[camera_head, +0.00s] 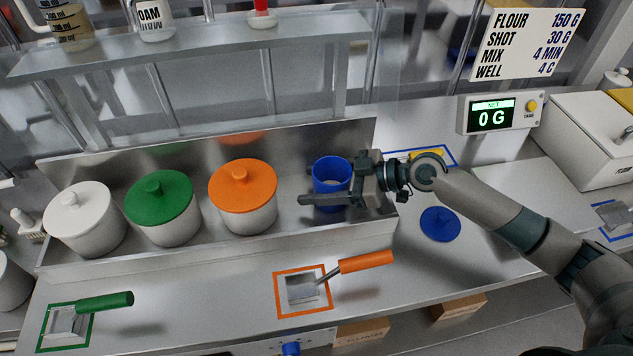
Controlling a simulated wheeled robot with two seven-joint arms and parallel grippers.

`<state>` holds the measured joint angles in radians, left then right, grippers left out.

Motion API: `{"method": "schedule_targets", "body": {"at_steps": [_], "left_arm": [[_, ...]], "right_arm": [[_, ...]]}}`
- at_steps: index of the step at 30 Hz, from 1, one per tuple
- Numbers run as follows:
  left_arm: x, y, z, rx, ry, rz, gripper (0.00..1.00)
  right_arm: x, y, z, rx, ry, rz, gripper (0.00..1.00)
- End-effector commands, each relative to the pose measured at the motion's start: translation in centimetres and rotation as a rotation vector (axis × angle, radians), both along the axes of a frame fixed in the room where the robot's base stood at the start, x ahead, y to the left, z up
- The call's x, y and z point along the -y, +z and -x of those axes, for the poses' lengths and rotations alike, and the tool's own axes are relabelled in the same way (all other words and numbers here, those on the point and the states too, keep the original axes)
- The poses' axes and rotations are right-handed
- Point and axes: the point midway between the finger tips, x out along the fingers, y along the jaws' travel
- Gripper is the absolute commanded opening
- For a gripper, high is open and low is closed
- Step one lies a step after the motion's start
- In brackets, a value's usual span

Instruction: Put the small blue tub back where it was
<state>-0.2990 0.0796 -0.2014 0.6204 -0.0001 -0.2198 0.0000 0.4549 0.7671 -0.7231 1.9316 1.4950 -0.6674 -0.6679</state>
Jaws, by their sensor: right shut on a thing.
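The small blue tub (331,172) is upright and without its lid, at the right end of the metal rack (290,207), to the right of the orange-lidded tub. My right gripper (334,192) is shut on it from the right, with one finger across its front. I cannot tell whether the tub's base touches the rack. The blue lid (440,225) lies apart on the counter, to the right of the rack. My left gripper is not in view.
White (85,222), green-lidded (162,210) and orange-lidded (243,198) tubs fill the rack's left. A green-handled scoop (104,303) and an orange-handled scoop (366,262) lie in front, at marked squares. A scale display (492,118) reads 0 G. A shelf (200,45) runs above.

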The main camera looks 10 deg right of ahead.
Motion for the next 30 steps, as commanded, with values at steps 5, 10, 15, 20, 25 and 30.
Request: {"method": "schedule_targets", "body": {"at_steps": [5, 10, 15, 20, 25, 30], "left_arm": [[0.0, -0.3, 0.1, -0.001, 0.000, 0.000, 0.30], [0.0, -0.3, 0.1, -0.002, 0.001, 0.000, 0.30], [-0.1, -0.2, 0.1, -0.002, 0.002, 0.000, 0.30], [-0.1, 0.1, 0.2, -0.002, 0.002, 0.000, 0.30], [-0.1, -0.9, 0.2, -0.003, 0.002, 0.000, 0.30], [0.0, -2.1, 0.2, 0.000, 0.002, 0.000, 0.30]], "right_arm": [[0.0, -0.2, 0.0, 0.000, 0.000, 0.000, 0.76], [0.0, -0.2, 0.0, 0.000, 0.000, 0.000, 0.78], [0.0, -0.1, 0.0, 0.000, 0.000, 0.000, 0.78], [0.1, 0.2, 0.0, 0.000, -0.001, 0.001, 0.78], [1.7, 0.4, 0.6, 0.002, -0.002, 0.002, 0.78], [4.0, 1.3, 1.6, 0.002, -0.002, 0.003, 0.78]]}}
